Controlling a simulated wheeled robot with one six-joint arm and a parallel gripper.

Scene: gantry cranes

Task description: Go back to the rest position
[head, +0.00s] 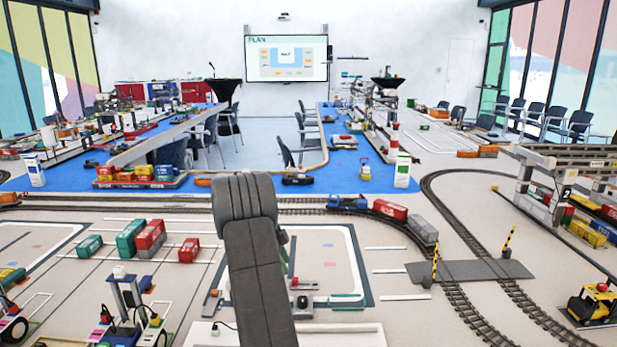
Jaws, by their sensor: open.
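My dark grey arm rises from the bottom middle of the head view, with its elbow bent near the centre. The arm's far end is hidden behind its own links, and my gripper cannot be made out. The arm stands in front of a marked pad (345,262) on the pale layout surface. I see nothing held.
Model rail track (460,290) curves on the right, with a blue locomotive (347,202) and a red wagon (389,210). A gantry crane (570,165) stands at right. Small containers (150,234) and a wheeled crane (130,300) stand left. A yellow forklift (594,304) is at lower right.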

